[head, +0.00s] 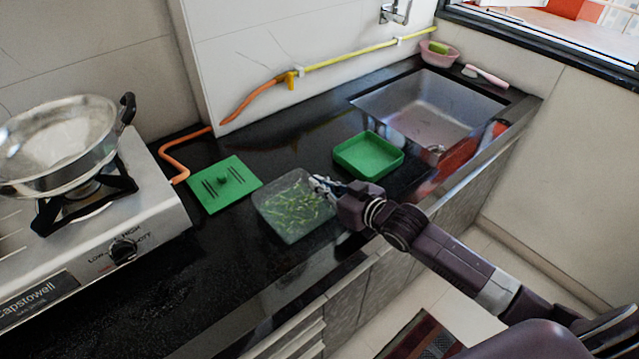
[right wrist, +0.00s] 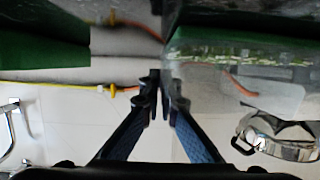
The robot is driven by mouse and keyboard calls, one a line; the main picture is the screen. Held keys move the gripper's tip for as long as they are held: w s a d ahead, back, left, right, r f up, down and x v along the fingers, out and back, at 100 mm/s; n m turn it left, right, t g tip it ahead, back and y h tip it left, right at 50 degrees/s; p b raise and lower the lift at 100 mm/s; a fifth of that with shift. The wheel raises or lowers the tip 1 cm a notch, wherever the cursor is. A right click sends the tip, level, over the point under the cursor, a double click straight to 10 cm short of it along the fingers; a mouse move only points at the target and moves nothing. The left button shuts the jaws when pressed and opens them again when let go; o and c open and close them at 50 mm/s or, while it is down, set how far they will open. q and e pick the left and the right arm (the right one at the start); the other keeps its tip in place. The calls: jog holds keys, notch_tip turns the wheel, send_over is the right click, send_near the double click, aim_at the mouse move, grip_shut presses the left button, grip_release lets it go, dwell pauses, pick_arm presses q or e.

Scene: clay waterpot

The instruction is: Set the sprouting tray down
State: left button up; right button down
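The sprouting tray (head: 268,222) is a clear, square tray with green sprouts in it, over the black counter between the green lid and the green tray. My right gripper (head: 324,185) is at its right side, with the fingers close together on its wall. In the right wrist view the tray (right wrist: 212,82) fills the right side, and its wall runs between the fingertips (right wrist: 165,98). I cannot tell whether its base touches the counter. My left gripper is not in view.
A green lid (head: 224,185) lies left of the tray and an empty green tray (head: 368,155) to its right. A stove (head: 100,250) with a steel pan (head: 60,145) stands at left, a sink (head: 430,110) at back right. The front-left counter is clear.

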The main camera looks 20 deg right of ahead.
jog(key=shift+f, duration=0.1)
jog(key=c, duration=2.2)
grip_release()
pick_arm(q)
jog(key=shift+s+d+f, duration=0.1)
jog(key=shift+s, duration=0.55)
pick_arm(e)
jog(key=shift+o, duration=0.2)
jog(key=shift+r, duration=0.25)
jog(key=shift+s+d, duration=0.15)
jog(key=shift+s, duration=0.2)
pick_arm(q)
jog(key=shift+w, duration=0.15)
pick_arm(e)
jog(key=v, duration=1.1)
jog(key=shift+s, duration=0.1)
